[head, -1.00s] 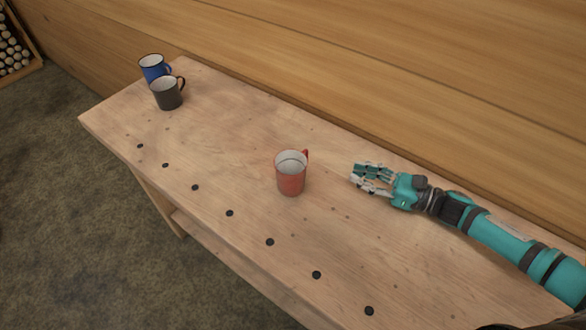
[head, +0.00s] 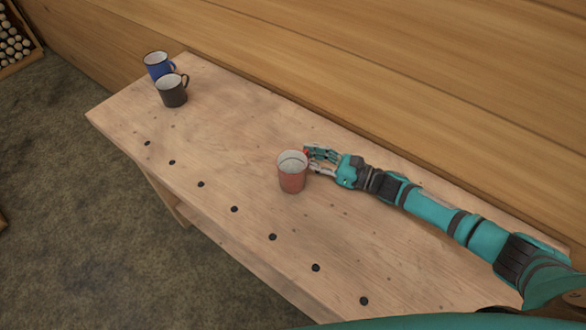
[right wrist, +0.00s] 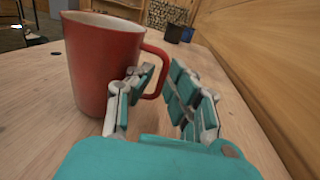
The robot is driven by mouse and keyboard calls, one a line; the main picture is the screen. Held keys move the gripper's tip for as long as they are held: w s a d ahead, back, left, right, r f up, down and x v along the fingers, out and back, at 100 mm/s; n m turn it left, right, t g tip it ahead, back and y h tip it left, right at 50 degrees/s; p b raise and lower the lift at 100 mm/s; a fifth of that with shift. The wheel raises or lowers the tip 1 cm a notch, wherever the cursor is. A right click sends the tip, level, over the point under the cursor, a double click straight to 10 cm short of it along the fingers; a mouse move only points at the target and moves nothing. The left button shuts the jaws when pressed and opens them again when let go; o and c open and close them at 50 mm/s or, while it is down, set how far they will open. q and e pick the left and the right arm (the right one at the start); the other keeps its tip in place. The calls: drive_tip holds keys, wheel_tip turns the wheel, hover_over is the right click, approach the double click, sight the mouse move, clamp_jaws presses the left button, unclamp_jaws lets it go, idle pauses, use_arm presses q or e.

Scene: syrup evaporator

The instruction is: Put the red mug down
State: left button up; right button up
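The red mug (head: 292,178) stands upright on the wooden bench, with a pale inside. It fills the left of the right wrist view (right wrist: 100,62), its handle facing my right gripper. My right gripper (head: 312,160) is at the mug's handle side, low over the bench. In the right wrist view my right gripper (right wrist: 162,72) has its fingers apart, with the handle between them and a visible gap on the right finger's side. Whether the left finger touches the handle is hard to tell. My left gripper is not in view.
The wooden bench (head: 230,150) runs along a plank wall (head: 400,80). A blue mug (head: 155,71) and a dark grey mug (head: 173,94) stand at its far left end. Several dark round holes line the front edge. The bench between the mugs is clear.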

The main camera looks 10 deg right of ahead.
drive_tip(key=shift+d, duration=0.1)
clamp_jaws()
drive_tip(key=shift+r, duration=0.1)
idle(0.3)
